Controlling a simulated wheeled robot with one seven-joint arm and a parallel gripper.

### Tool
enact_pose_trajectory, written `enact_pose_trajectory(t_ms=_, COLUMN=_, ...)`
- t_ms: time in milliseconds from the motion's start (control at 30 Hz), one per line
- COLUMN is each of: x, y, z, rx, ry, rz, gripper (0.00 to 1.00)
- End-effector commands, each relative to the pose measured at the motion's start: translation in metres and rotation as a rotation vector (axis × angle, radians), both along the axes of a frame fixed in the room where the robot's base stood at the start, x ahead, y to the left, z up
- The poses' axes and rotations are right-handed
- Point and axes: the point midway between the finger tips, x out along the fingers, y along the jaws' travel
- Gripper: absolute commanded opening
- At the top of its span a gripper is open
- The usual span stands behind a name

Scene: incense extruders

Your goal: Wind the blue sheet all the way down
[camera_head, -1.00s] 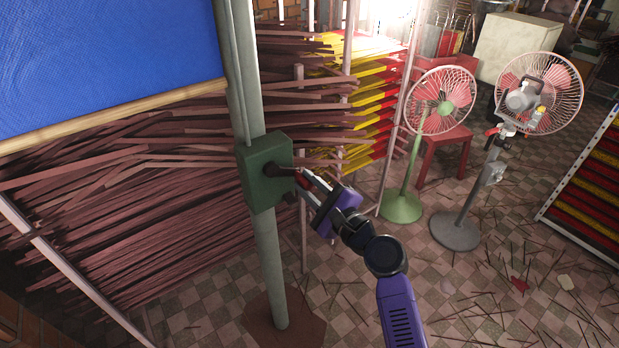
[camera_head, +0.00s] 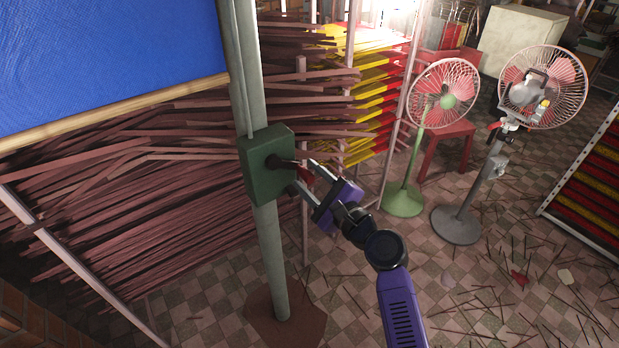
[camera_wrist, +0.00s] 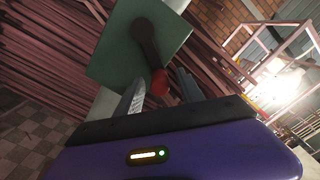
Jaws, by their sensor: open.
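The blue sheet (camera_head: 110,55) hangs at the upper left in the head view, with a wooden bar (camera_head: 115,113) along its bottom edge. A green winch box (camera_head: 263,168) is fixed to a grey-green post (camera_head: 250,90). A dark crank arm (camera_head: 283,161) with a red handle comes out of its right face. My gripper (camera_head: 304,176) is open at the crank, its fingers on either side of the red handle. In the wrist view the red handle (camera_wrist: 159,82) lies between the two fingers, and the dark crank (camera_wrist: 145,40) runs up to the green box (camera_wrist: 115,50).
Racks of brown incense sticks (camera_head: 150,200) stand behind the post. Two pedestal fans (camera_head: 443,95) and a red stool (camera_head: 447,150) stand to the right. A rack of red and yellow sticks (camera_head: 590,185) is at the right edge. Loose sticks litter the tiled floor.

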Motion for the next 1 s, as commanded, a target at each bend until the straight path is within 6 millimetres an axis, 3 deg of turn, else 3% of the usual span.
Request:
enact_pose_trajectory(t_ms=167, x=-0.009, y=-0.006, z=-0.001, rx=-0.001, ry=-0.001, rz=0.000, gripper=0.45)
enact_pose_trajectory(t_ms=600, x=-0.060, y=-0.041, z=-0.002, rx=0.000, ry=0.001, rz=-0.001, gripper=0.45)
enact_pose_trajectory(t_ms=1000, x=-0.065, y=-0.043, z=-0.001, rx=0.000, ry=0.001, rz=0.001, gripper=0.45)
